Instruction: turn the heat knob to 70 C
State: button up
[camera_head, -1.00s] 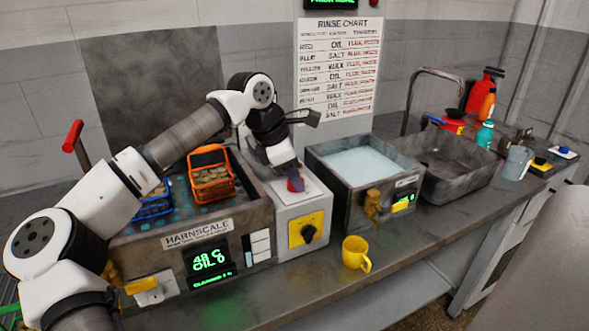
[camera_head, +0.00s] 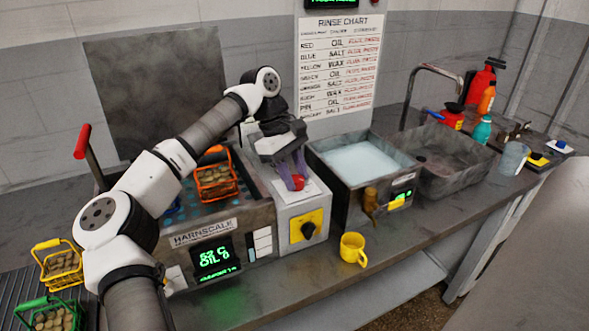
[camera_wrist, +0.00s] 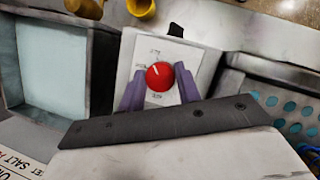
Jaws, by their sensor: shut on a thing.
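The red heat knob (camera_wrist: 160,76) sits on a white dial plate (camera_wrist: 171,54) with small printed marks too blurred to read. Its white pointer line points up and slightly left in the wrist view. In the head view the knob (camera_head: 298,182) is on top of the grey control box (camera_head: 288,213), partly hidden by my fingers. My gripper (camera_wrist: 159,90) has its two purple fingers on either side of the knob, shut on it; it also shows in the head view (camera_head: 293,177). The green display (camera_head: 213,258) shows a temperature in C, its digits blurred, above OIL.
An orange basket (camera_head: 215,183) stands over the bath left of the box. A filled tank (camera_head: 320,150) and a sink (camera_head: 445,190) lie to the right. A yellow mug (camera_head: 352,247) stands in front. Yellow (camera_head: 48,282) and green (camera_head: 42,327) baskets are at lower left.

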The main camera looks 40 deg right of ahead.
jog(key=shift+m, duration=0.7)
jog(key=shift+y, duration=0.3)
jog(key=o, duration=1)
jog(key=shift+w+r, duration=0.1)
jog(key=shift+p+v, duration=0.5)
jog(key=shift+v, duration=6.3)
jog(key=shift+d, duration=0.1)
